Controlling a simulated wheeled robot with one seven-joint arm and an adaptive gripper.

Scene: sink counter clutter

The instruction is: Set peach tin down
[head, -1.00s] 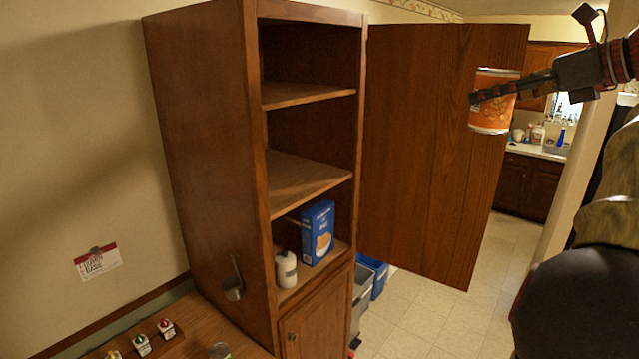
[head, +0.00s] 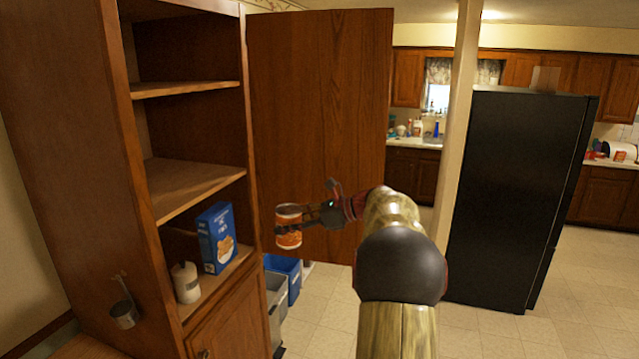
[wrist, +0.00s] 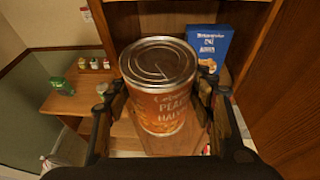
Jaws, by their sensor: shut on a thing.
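The peach tin (head: 288,227) is an orange can with a metal lid. In the head view it is held upright in the air in front of the open cabinet door, right of the cabinet's lower shelf. My gripper (head: 308,216) is shut on it from the right side. In the wrist view the tin (wrist: 160,88) stands between the two fingers (wrist: 162,98), its silver lid facing up and its label partly readable. The tin's far side is hidden.
The middle shelf (head: 185,187) and upper shelf (head: 180,88) look empty. The open door (head: 320,110) stands behind my gripper. Bins (head: 284,275) sit on the floor.

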